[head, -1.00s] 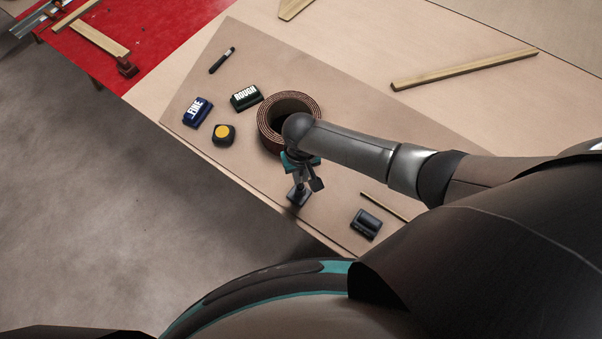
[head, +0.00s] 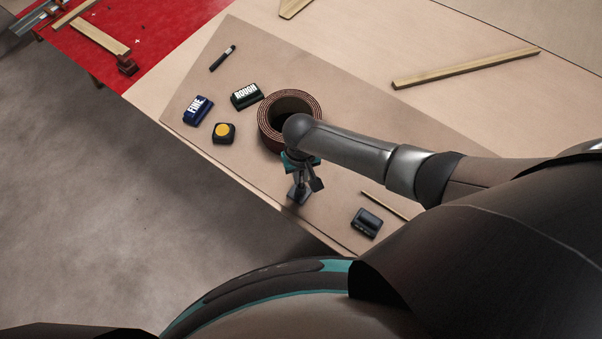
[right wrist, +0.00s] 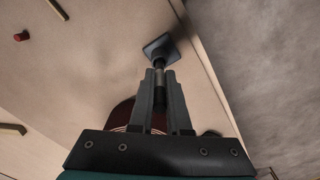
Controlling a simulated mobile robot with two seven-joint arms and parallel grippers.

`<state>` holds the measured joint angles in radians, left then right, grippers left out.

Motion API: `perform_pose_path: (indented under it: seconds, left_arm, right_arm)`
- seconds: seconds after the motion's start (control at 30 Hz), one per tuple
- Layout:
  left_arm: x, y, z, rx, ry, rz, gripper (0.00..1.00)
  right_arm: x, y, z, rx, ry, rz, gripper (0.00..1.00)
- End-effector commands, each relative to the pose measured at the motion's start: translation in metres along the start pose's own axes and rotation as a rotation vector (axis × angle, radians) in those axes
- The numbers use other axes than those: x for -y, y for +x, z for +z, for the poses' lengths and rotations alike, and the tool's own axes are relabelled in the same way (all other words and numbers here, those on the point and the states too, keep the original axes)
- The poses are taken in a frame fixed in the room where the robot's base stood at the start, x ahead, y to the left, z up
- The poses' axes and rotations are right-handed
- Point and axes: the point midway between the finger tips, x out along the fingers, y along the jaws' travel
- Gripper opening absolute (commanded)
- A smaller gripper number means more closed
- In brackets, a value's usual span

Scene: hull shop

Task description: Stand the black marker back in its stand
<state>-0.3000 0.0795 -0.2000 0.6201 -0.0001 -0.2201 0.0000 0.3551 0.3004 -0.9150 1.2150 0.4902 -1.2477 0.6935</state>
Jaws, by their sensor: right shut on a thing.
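My right gripper (head: 303,186) points down at the front edge of the board, just in front of a brown roll. In the right wrist view its fingers (right wrist: 160,76) are shut on a slim dark rod, the black marker (right wrist: 159,95), with a greyish band near the fingertips. The marker's far end is in line with the stand, a small dark square base (right wrist: 157,46). The stand also shows in the head view (head: 298,198). How deep the marker sits in it is hidden. My left gripper is out of view.
The brown roll (head: 266,125) stands close behind my gripper. A dark block (head: 367,223) and a thin stick (head: 384,204) lie to the right. Blue FINE (head: 197,111) and dark ROUGH (head: 246,96) blocks, a yellow-topped block (head: 224,132) and a pen-like thing (head: 222,58) lie left.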

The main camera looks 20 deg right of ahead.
Motion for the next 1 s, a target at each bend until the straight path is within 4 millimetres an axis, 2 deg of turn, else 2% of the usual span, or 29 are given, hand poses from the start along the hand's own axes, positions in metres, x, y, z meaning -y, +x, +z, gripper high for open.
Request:
perform_pose_path:
  seconds: [0.63,0.67,0.93,1.0]
  left_arm:
    - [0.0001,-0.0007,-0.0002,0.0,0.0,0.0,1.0]
    - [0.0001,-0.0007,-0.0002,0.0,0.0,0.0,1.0]
    - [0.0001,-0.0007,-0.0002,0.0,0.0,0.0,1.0]
    - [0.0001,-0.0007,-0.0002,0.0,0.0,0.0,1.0]
  right_arm:
    - [-0.0008,0.0043,0.0002,0.0,0.0,0.001,0.0]
    - [-0.0008,0.0043,0.0002,0.0,0.0,0.001,0.17]
    - [-0.0007,0.0042,0.0002,0.0,0.0,0.0,0.48]
    - [-0.0007,0.0042,0.0002,0.0,0.0,0.0,0.5]
